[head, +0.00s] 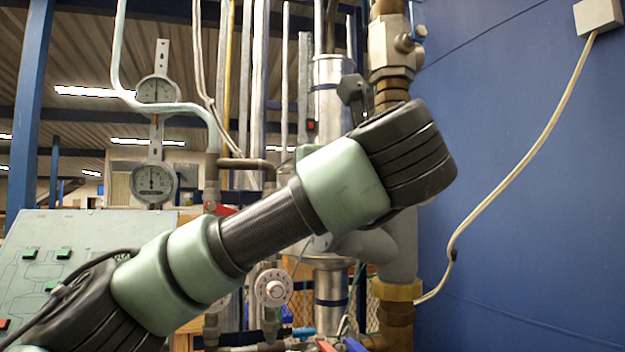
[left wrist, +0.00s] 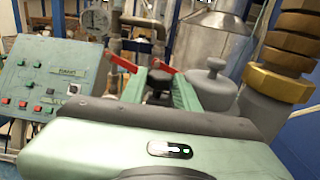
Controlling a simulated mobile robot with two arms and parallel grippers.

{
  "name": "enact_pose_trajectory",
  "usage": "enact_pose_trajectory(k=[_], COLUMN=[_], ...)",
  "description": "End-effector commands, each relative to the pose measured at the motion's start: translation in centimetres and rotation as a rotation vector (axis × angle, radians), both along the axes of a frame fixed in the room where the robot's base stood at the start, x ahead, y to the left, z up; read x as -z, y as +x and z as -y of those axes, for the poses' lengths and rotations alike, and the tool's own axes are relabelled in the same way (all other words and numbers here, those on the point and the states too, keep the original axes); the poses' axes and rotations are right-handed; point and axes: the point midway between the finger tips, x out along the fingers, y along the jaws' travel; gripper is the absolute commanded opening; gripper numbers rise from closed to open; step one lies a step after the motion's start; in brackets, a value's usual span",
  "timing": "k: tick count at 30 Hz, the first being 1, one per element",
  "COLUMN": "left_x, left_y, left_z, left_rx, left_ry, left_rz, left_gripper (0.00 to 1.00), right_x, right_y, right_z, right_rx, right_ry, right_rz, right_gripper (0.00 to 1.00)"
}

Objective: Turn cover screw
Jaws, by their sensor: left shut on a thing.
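In the left wrist view my left gripper (left wrist: 159,88) has its two green fingers on either side of a small dark knob-like piece (left wrist: 158,80), which appears to be the cover screw. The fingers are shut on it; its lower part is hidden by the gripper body. In the head view my left arm crosses the middle from the lower left, and its fingers and the screw are hidden behind it. My right gripper shows in neither view.
Red handles (left wrist: 127,64) sit on pipework just beyond the fingers. A grey capped pipe fitting (left wrist: 212,88) and brass fittings (left wrist: 278,82) stand close on the right. A control panel (left wrist: 45,80) is at left. Gauges (head: 155,182) and a blue wall (head: 530,200) flank the pipes.

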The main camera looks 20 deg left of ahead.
Motion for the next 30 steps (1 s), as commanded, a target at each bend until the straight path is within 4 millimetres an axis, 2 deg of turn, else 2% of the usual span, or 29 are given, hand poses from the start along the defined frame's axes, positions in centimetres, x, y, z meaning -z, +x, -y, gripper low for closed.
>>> enact_pose_trajectory(k=[9, 10, 12, 30], left_x=[-0.2, -0.2, -0.17, 0.04], left_y=[-0.02, -0.02, -0.01, 0.08], left_z=[-0.06, -0.06, -0.04, 0.17], left_rx=[0.0, 0.0, 0.0, 0.005], left_ry=[0.0, 0.0, 0.001, 0.003], left_rz=[0.004, 0.004, 0.003, -0.001], left_gripper=[0.0, 0.39, 0.53, 0.53], right_x=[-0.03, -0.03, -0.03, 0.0], right_y=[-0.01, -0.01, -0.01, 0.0], right_z=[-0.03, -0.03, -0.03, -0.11], right_rx=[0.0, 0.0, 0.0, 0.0], right_ry=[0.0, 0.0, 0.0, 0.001], right_rz=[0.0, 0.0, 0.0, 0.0], right_gripper=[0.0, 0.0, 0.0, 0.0])
